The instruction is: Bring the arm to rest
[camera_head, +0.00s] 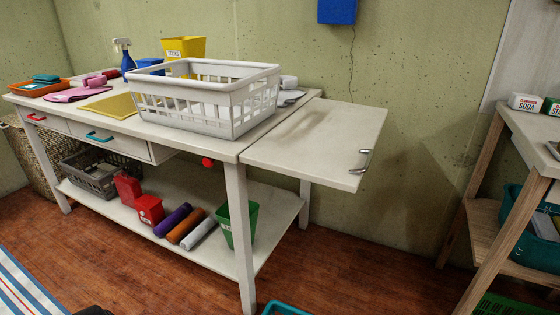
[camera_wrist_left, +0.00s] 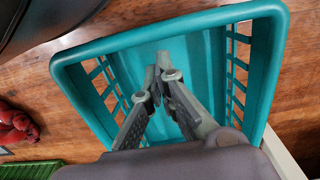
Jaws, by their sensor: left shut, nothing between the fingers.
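My left gripper (camera_wrist_left: 165,66) shows in the left wrist view with its fingertips together and nothing between them. It points toward a teal basket (camera_wrist_left: 68,70) with slotted sides, which fills much of that view. I cannot tell whether the fingertips are above the basket's rim or inside it. The visible part of the basket's inside looks empty; the gripper hides the rest. In the head view neither gripper can be made out. A teal rim (camera_head: 285,308) shows at the bottom edge there. My right gripper is in neither view.
A white table (camera_head: 215,148) with a side leaf (camera_head: 320,140) stands against the wall, bearing a white laundry basket (camera_head: 205,70). A wooden shelf unit (camera_head: 495,185) stands at right. Wooden floor (camera_head: 350,275) between them is clear. A red object (camera_wrist_left: 16,127) lies near the teal basket.

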